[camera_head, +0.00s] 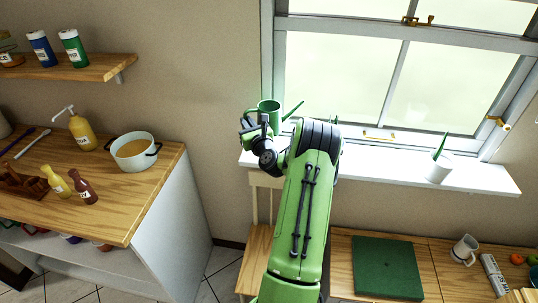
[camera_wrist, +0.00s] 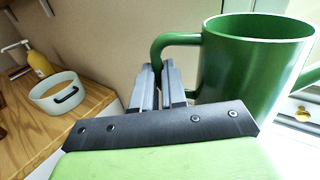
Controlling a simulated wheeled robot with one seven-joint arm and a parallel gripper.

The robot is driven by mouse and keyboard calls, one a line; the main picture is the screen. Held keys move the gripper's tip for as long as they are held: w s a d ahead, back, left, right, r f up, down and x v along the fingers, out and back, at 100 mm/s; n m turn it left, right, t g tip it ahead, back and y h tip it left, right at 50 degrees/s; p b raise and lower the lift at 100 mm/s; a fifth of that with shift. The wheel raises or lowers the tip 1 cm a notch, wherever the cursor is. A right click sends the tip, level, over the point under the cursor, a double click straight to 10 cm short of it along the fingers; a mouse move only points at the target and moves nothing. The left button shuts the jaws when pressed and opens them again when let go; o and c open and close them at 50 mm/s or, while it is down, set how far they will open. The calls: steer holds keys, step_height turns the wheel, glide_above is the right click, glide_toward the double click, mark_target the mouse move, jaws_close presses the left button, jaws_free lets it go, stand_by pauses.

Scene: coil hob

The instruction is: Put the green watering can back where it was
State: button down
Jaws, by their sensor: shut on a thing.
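The green watering can (camera_head: 268,108) is at the left end of the white windowsill (camera_head: 462,171), upright, with its spout pointing right. My gripper (camera_head: 250,127) is on its left side. In the wrist view the can (camera_wrist: 247,67) fills the upper right, and my gripper (camera_wrist: 161,80) is shut on its handle (camera_wrist: 172,40). My arm hides the can's lower part in the head view, so I cannot tell whether its base touches the sill.
A white pot with a green plant (camera_head: 438,166) stands on the sill to the right. A wooden counter (camera_head: 120,215) at left holds a white pot (camera_head: 134,152) and several bottles. A green mat (camera_head: 387,266) and a mug (camera_head: 464,249) are on the lower table.

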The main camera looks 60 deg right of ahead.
step_height(320, 180, down, 10)
steer(key=shift+f+b, duration=0.1)
steer(key=shift+b, duration=1)
steer(key=c, duration=1.2)
jaws_free()
